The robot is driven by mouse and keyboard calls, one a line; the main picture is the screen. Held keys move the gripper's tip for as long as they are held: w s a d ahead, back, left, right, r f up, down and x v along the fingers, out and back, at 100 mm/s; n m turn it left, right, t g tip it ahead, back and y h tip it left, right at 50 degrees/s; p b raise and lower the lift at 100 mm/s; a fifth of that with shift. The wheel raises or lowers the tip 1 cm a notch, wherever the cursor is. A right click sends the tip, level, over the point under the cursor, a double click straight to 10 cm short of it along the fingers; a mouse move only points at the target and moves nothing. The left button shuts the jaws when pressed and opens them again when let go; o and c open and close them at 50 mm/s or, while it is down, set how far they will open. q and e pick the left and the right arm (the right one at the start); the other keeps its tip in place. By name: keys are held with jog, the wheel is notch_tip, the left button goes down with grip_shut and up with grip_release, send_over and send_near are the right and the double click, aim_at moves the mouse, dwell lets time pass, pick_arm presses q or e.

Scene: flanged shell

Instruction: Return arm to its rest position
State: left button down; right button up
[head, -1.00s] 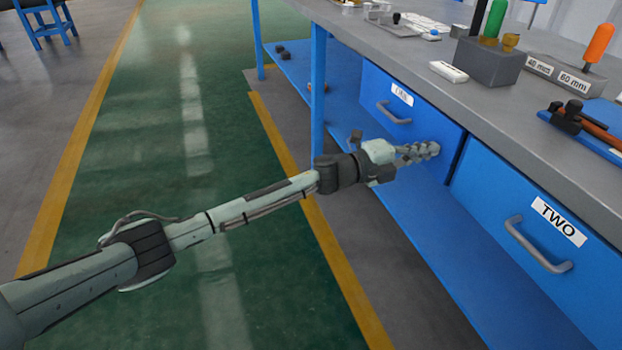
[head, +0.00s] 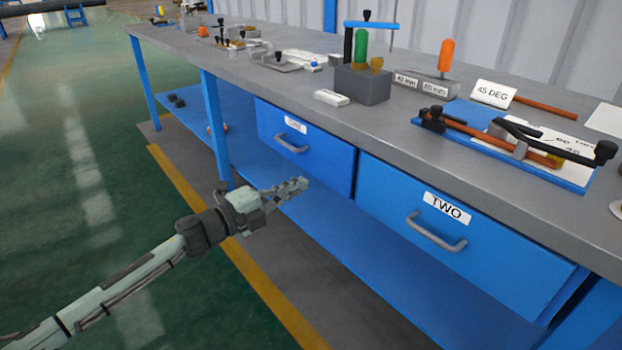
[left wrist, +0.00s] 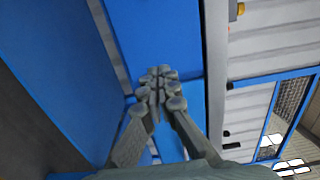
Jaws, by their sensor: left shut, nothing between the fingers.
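My left arm reaches in from the lower left of the head view. Its gripper (head: 292,189) is shut and empty, in front of and below the drawer with the partly unreadable label (head: 308,150). The gripper also shows in the left wrist view (left wrist: 157,88), its fingers together against a background of blue bench panels. A gap between the gripper and the drawer handle (head: 291,144) shows in the head view. My right arm and gripper are not in view.
The grey workbench top (head: 300,97) holds a block with green and amber handles (head: 362,84), an orange-handled tool (head: 446,55) and a blue fixture (head: 500,145). Drawer TWO (head: 460,225) is shut. A blue lower shelf (head: 340,235) runs underneath. The green floor (head: 60,200) at left is clear.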

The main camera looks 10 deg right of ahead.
pick_arm(q)
jog(key=s+a+f+n+t+y, duration=0.1)
jog(key=s+a+f+n+y, duration=0.4)
jog(key=a+f+n+y, duration=0.35)
jog(key=s+a+f+n+t+y, duration=0.2)
jog(key=s+a+f+n+y, duration=0.25)
jog(key=a+f+n, duration=0.45)
jog(key=s+a+f+n+g+y, duration=0.1)
jog(key=s+a+f+n+g, duration=0.2)
jog(key=s, duration=0.6)
jog(key=s+a+f+n+g+y, duration=0.1)
jog(key=s+a+f+n+g, duration=0.2)
jog(key=s, duration=0.6)
jog(key=s+a+f+n+g+y, duration=0.1)
jog(key=s+a+f+n+g, duration=0.3)
jog(key=s, duration=0.5)
jog(key=a+f, duration=0.1)
jog(key=a, duration=0.1)
jog(key=shift+a+f+p, duration=0.3)
jog(key=shift+p, duration=0.05)
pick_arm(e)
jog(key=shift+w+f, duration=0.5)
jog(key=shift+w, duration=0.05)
pick_arm(q)
jog(key=shift+w, duration=0.1)
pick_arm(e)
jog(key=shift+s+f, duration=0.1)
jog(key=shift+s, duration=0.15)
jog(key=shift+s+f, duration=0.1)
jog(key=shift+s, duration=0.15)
